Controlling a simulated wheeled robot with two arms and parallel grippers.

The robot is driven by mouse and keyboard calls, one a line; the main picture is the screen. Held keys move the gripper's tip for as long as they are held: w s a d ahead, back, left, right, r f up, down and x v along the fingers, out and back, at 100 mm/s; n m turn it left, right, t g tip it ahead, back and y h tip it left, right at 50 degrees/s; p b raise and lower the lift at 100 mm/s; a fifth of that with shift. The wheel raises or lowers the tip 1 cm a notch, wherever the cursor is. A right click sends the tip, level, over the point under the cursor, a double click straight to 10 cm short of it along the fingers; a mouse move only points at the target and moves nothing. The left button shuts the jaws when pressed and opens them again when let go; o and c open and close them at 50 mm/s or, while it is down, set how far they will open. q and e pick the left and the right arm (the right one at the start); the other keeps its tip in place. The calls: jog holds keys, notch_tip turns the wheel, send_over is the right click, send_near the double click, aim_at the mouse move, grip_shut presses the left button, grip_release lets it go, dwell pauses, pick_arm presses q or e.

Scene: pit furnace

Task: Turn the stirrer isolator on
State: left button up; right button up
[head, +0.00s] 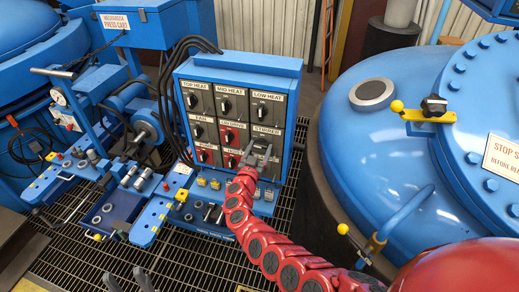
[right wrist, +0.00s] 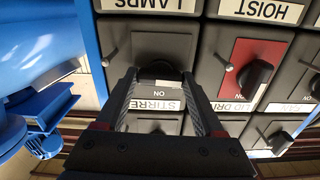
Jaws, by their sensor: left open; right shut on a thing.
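The stirrer isolator is a dark grey switch plate (right wrist: 125,62) with a white label reading STIRRER, upside down in the right wrist view. In the head view its label (head: 266,131) is at the right of the panel's middle row. My right gripper (head: 263,150) is in front of this switch, its fingers around the black knob (right wrist: 160,72) and shut on it. The ON mark shows beside the knob. The knob's sides are hidden by the fingers, so I cannot tell its exact angle. My left gripper (head: 128,281) is open and empty at the bottom edge of the head view.
The blue switch panel (head: 240,65) holds several other isolators, including the red LID DRIVE one (right wrist: 258,70) right beside my fingers. The large blue vessel (head: 385,150) stands at the right. Grating floor lies below.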

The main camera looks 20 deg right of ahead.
jog(key=m+b, duration=0.2)
jog(key=m, duration=0.1)
jog(key=m+b, duration=0.2)
jog(key=m, duration=0.1)
jog(key=m+b, duration=0.2)
jog(key=m, duration=0.1)
jog(key=shift+f, duration=0.3)
jog(key=shift+r+m+b, duration=0.2)
jog(key=shift+m+b, duration=3.05)
jog(key=shift+m, duration=0.85)
jog(key=o, duration=1.4)
